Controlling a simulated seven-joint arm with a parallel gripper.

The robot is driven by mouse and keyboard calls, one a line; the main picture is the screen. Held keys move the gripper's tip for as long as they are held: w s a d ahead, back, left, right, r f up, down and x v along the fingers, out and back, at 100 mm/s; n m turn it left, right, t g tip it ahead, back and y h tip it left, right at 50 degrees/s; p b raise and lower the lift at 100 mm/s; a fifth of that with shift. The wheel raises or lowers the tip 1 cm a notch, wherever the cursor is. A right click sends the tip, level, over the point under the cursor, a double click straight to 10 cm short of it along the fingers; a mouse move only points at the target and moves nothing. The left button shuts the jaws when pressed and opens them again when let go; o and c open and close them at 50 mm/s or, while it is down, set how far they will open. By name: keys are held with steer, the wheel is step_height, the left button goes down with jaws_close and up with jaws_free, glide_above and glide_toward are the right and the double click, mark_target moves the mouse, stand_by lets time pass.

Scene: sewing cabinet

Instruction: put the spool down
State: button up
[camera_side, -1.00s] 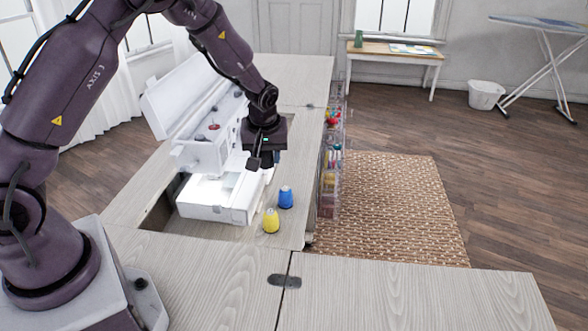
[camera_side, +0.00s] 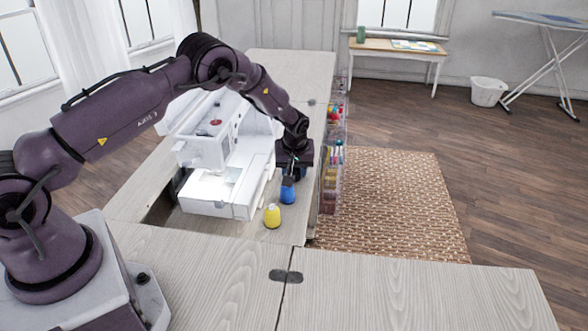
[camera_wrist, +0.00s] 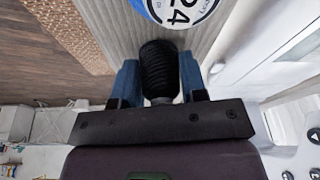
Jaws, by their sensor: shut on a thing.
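My gripper (camera_side: 293,171) is low over the right side of the cabinet top, just above and behind the blue spool (camera_side: 288,195) in the side view. In the wrist view its two blue fingers (camera_wrist: 158,80) are shut on a black ribbed spool (camera_wrist: 160,66). The blue spool, with a round white label (camera_wrist: 184,10), is close beyond the black spool and cut off by the frame. The yellow spool (camera_side: 272,217) stands upright nearer the side camera. I cannot tell whether the black spool touches the wood.
A white sewing machine (camera_side: 215,150) stands left of my gripper. A clear rack of colored spools (camera_side: 333,160) lines the cabinet's right edge, with a woven rug (camera_side: 385,205) below. The front wooden leaf (camera_side: 400,300) is clear.

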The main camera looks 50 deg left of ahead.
steer(key=shift+f, duration=0.2)
steer(key=o, duration=0.9)
steer(key=shift+r, duration=0.15)
